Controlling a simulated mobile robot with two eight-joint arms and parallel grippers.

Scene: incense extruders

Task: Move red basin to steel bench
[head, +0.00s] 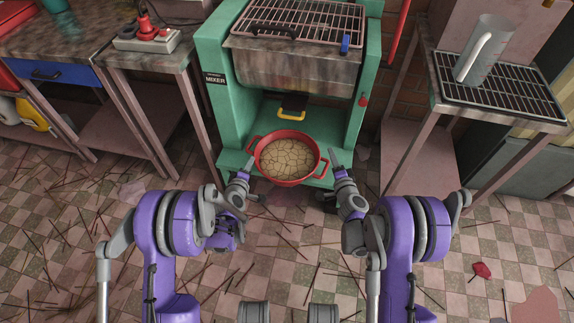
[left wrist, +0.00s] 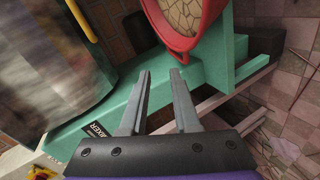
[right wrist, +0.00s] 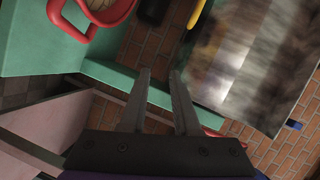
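The red basin (head: 287,179) is a round two-handled pan full of a pale, cracked dough-like mass, at the front of the green mixer's lower shelf. Its rim also shows in the left wrist view (left wrist: 205,40), and one red handle shows in the right wrist view (right wrist: 72,24). My left gripper (head: 248,165) is open and empty by the basin's left handle. My right gripper (head: 334,160) is open and empty by its right handle. Both look apart from the handles. A metal-topped bench (head: 150,55) stands left, and another metal-topped table (head: 515,115) stands right; I cannot tell which is the steel bench.
The green mixer (head: 220,110) rises around the basin, with a steel drum (head: 290,68) above. A jug (head: 484,50) stands on a rack at right. Thin sticks litter the tiled floor.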

